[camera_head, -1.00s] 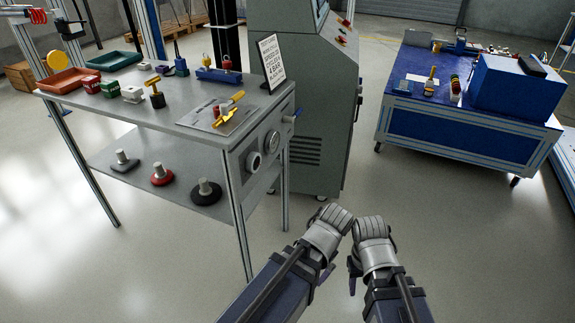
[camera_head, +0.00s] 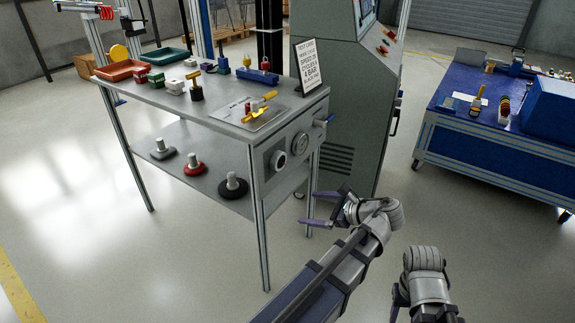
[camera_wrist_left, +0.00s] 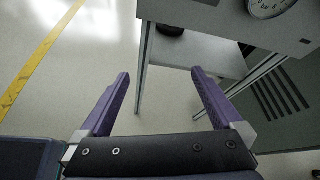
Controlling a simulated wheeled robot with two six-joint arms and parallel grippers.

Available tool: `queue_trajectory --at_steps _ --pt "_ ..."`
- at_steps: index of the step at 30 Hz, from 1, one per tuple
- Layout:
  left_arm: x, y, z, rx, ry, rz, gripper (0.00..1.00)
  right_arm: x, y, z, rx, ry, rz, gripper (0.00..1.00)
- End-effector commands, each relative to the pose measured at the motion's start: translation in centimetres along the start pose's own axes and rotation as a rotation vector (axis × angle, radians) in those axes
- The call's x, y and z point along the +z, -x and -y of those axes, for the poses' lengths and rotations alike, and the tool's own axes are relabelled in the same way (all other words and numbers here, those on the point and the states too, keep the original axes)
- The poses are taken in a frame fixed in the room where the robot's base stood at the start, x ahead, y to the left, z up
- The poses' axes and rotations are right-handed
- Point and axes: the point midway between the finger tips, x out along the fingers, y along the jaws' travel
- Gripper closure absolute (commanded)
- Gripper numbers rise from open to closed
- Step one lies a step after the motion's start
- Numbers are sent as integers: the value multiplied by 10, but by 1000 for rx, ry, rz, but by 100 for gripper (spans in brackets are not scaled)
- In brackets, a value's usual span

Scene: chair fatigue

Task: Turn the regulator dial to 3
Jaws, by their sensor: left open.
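A round regulator dial (camera_head: 278,160) sits on the end panel of the grey test bench (camera_head: 255,178). A white-faced gauge (camera_head: 300,144) is beside it, and a blue-handled valve (camera_head: 328,118) is further right. The dial's markings are too small to read. My left gripper (camera_head: 311,209) is open and empty, in front of and below the panel's right part, apart from the dial. In the left wrist view its purple fingers (camera_wrist_left: 161,76) are spread, with the gauge (camera_wrist_left: 268,6) at the top right edge. My right gripper (camera_head: 397,302) is low at right, its fingers mostly hidden.
The bench top holds trays, small blocks and a placard (camera_head: 308,68). Its lower shelf holds a black-based weight (camera_head: 233,186) and other weights. A tall grey cabinet (camera_head: 348,95) stands behind the bench. A blue workbench (camera_head: 490,145) is at right. Open floor lies between.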

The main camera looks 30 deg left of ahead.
Motion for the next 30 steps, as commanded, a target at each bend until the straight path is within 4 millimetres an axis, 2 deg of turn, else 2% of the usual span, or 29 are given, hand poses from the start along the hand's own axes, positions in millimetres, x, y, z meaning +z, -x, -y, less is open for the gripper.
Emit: queue_trajectory --at_steps 1,3,6,9,15,19,30 --pt "12 -4 15 -13 -81 80 0 0 -4 0 0 0 0 50" --pt "33 -6 30 -21 -202 194 0 0 -6 1 0 0 0 50" --pt "59 -4 45 -10 -343 330 0 0 -8 1 -1 1 0 50" --pt "74 -1 54 8 -432 417 0 -1 -9 1 -1 1 -1 50" --pt "85 2 59 25 -491 473 0 -1 -9 1 -1 1 -1 50" --pt "88 -4 59 26 -490 472 0 -1 -9 1 -1 1 0 50" --pt "111 -51 63 27 -488 470 0 -1 -9 1 -1 1 0 50"
